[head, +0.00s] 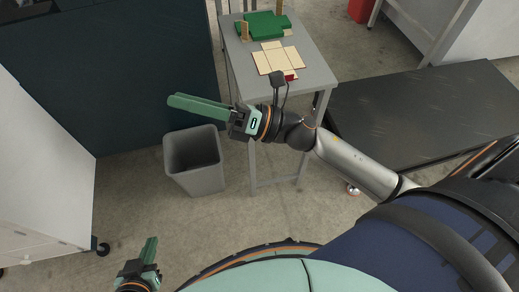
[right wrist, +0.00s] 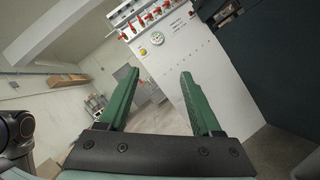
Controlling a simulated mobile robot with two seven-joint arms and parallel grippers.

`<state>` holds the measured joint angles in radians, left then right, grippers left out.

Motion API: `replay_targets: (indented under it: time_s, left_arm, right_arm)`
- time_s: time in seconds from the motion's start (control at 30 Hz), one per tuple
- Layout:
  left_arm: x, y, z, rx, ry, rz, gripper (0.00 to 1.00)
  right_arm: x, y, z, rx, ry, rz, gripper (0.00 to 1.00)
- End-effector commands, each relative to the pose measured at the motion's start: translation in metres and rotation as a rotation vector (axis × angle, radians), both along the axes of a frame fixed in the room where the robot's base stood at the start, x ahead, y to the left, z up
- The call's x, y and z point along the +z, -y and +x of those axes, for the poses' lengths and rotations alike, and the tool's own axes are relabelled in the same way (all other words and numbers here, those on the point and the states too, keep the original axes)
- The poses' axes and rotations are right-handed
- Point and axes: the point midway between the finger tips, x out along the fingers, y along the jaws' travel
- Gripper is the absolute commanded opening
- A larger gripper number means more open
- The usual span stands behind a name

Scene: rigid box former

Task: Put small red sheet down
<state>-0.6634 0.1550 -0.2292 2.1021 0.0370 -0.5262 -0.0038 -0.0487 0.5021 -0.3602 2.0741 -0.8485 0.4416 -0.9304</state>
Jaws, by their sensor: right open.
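A small red patch (head: 291,75), perhaps the red sheet, shows at the near right edge of a cream box blank (head: 277,59) on the grey table (head: 309,64). Most of it is hidden, and I cannot tell whether it lies under the blank. My right gripper (head: 171,101) is in the air left of the table, above the grey bin. The right wrist view shows its two green fingers (right wrist: 158,73) wide apart with nothing between them. My left gripper (head: 152,241) is low at the bottom left, far from the table; its fingers overlap in view.
A green former block (head: 262,25) with wooden posts stands at the back of the table. An open grey bin (head: 194,160) stands on the floor left of the table. A dark low platform (head: 430,110) is at the right. A white cabinet (head: 40,170) stands at the left.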

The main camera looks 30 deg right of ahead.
Motion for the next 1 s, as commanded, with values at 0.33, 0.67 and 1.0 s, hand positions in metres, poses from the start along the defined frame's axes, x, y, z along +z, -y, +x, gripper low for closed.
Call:
replay_targets:
  time_s: [0.33, 0.67, 1.0]
  left_arm:
    - [0.0, 0.0, 0.0, 0.0, 0.001, 0.0, 0.0]
    - [0.0, 0.0, 0.0, 0.0, 0.001, 0.0, 0.0]
    - [0.015, 0.0, 0.0, 0.001, -0.001, 0.0, 0.0]
  right_arm:
    - [-0.221, 0.087, -0.034, -0.5, -1.55, 1.348, 0.66]
    - [-0.289, 0.082, -0.101, -0.701, -1.912, 1.749, 0.66]
    - [-0.275, 0.083, -0.101, -0.703, -1.908, 1.745, 0.66]
